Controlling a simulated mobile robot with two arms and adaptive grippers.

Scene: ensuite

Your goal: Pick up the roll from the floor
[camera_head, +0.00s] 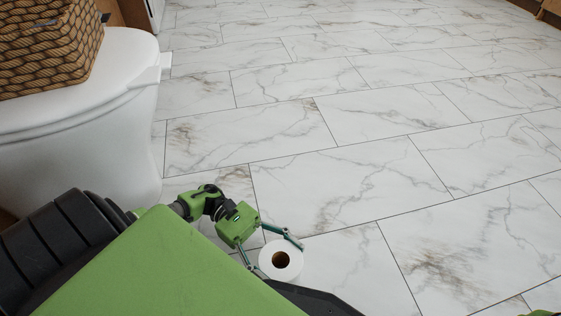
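A white toilet roll (268,269) with a brown core stands on end at the bottom middle of the head view, by the tiled floor. My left gripper (278,257) reaches over from the left, with its two thin fingers spread wide. One finger lies along the far right side of the roll and the other along its left side. I see no clear press of the fingers on the roll, and its lower edge is partly hidden by my body. My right gripper is not in view.
A white toilet (125,115) stands at the left with a brown woven basket (45,50) on it. The marble-tiled floor (370,130) is clear across the middle and right. Wooden furniture edges show at the top corners.

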